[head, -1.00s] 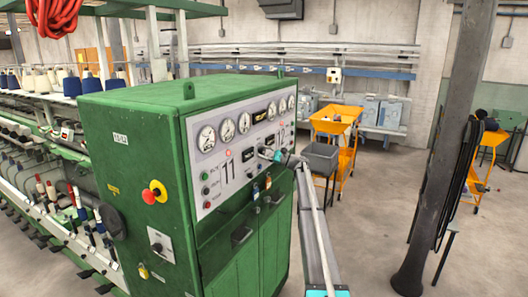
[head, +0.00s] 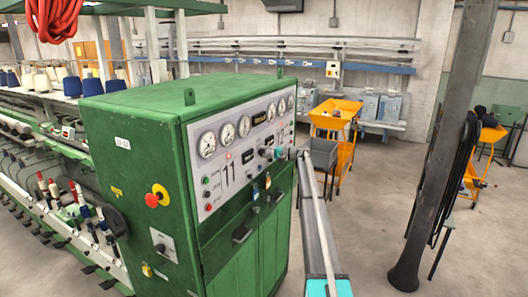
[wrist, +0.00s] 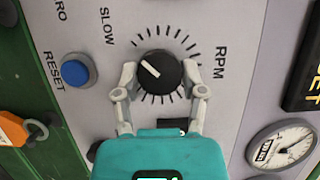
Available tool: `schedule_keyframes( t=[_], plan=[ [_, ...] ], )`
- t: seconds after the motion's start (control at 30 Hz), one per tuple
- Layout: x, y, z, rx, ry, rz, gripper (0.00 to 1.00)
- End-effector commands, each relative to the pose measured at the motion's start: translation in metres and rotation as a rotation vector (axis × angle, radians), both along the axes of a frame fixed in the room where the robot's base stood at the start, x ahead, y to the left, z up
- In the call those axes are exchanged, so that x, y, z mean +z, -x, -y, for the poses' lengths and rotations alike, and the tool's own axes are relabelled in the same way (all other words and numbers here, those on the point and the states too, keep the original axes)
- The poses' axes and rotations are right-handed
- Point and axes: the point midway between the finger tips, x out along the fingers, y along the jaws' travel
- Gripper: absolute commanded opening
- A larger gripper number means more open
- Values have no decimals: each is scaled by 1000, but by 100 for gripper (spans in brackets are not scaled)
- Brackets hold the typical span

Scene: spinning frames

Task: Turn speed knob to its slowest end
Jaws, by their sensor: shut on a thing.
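The speed knob (wrist: 163,76) is black and round with a white pointer line, on a light grey panel in the wrist view. Its pointer aims to the upper left in the picture, toward the SLOW lettering (wrist: 107,27). Tick marks ring the knob. My gripper (wrist: 160,80) has one grey finger on each side of the knob and is shut on it. In the head view, my gripper (head: 279,153) is at the right part of the green cabinet's front panel (head: 222,192); the knob cannot be made out there.
A blue RESET button (wrist: 77,70) is left of the knob, and a dial gauge (wrist: 281,147) is at lower right. An orange padlock-like thing (wrist: 16,129) hangs at lower left. A grey pillar (head: 444,140) and orange carts (head: 337,115) stand right of the cabinet.

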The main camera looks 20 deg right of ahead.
Motion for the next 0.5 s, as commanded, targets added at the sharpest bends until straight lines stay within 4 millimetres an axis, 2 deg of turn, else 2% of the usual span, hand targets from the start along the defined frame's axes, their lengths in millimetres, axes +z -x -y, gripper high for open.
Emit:
schedule_keyframes(
  t=[0.5],
  plan=[
    [1, -2, 1, -6, 30, 28, 6]
  ],
)
